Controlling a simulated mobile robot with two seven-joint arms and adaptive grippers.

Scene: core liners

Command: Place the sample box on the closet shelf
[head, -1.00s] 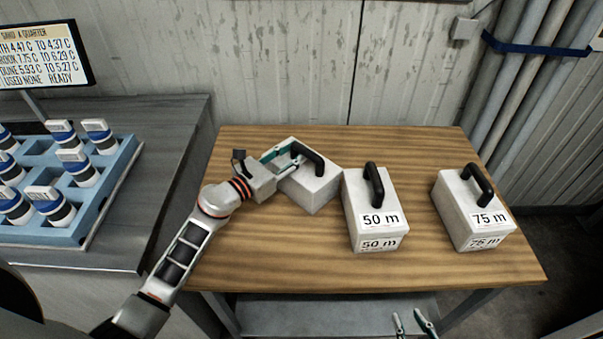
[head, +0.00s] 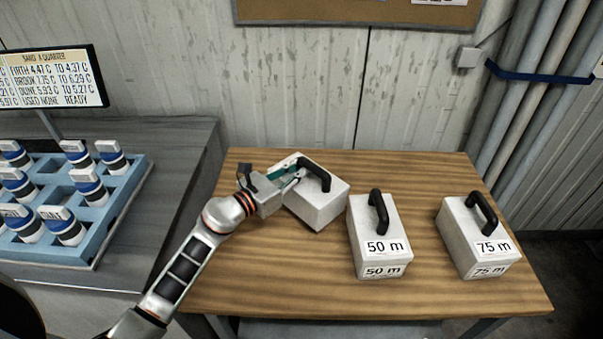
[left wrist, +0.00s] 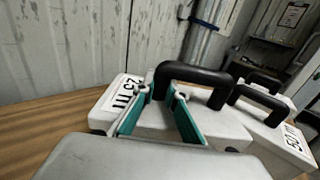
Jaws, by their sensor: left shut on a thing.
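Three grey-white boxes with black handles are on the wooden table (head: 290,287). The left one (head: 320,212) sits tilted round at the back left; its label, which seems to read 25 m, shows in the left wrist view (left wrist: 122,95). The 50 m box (head: 378,225) is at the middle and the 75 m box (head: 470,235) at the right. My left gripper (head: 297,174) is shut on the left box's handle (left wrist: 195,73), near one end of it. The box appears to rest on the table. My right gripper and a closet shelf are not in view.
A grey counter (head: 185,165) on the left bears a blue rack (head: 115,225) of capped jars and a screen (head: 55,78). A metal wall with a cork board (head: 300,10) stands behind. Pipes (head: 525,100) rise at the back right.

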